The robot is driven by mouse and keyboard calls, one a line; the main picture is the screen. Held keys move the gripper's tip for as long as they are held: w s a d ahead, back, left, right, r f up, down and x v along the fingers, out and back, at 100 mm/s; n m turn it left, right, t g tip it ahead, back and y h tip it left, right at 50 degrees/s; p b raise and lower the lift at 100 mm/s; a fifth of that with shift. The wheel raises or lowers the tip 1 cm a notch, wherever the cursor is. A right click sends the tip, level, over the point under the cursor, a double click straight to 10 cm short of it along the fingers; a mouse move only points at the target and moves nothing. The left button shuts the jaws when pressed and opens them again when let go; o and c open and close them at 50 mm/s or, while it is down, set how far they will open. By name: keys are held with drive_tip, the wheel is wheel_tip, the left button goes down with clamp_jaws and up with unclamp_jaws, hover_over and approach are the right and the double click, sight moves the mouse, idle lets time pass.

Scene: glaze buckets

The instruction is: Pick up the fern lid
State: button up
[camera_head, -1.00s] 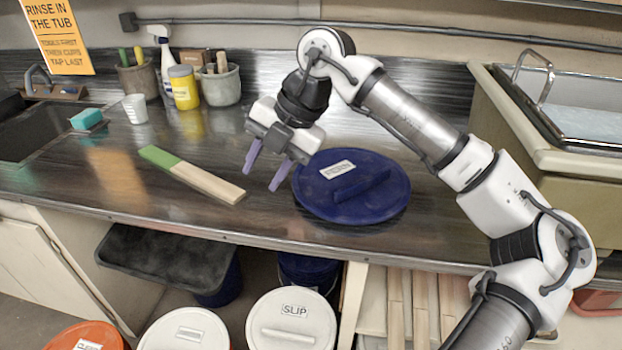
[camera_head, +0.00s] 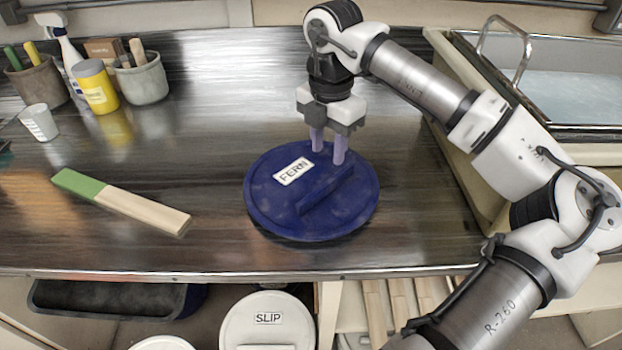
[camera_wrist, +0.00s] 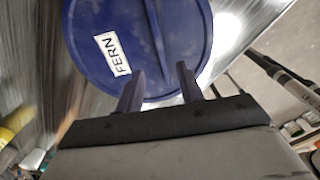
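The fern lid (camera_head: 340,215) is a round dark blue disc with a raised bar handle across it and a white label reading FERN. It lies flat on the counter. It also shows in the wrist view (camera_wrist: 190,70), with the handle bar running away from the gripper. My gripper (camera_head: 328,158) points down over the lid's far edge, behind the handle. Its two purple fingers are apart with nothing between them, and the wrist view shows the gap between the fingers (camera_wrist: 160,85). Whether the fingertips touch the lid is not clear.
A green and wood-coloured stick (camera_head: 125,208) lies left of the lid. A white cup (camera_head: 39,122), yellow jar (camera_head: 96,88) and tool pots (camera_head: 142,80) stand at the back left. A sink tub (camera_head: 560,90) is at the right. A SLIP bucket lid (camera_head: 268,335) sits below the counter edge.

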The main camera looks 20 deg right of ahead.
sight(327, 182)
wheel_tip(327, 182, down, 4)
drive_tip(key=shift+r, duration=0.25)
wheel_tip(327, 182, down, 4)
drive_tip(key=p, duration=0.3)
drive_tip(key=shift+f, duration=0.7)
drive_tip(key=shift+f+b, duration=0.25)
drive_tip(key=shift+b, duration=0.4)
clamp_jaws()
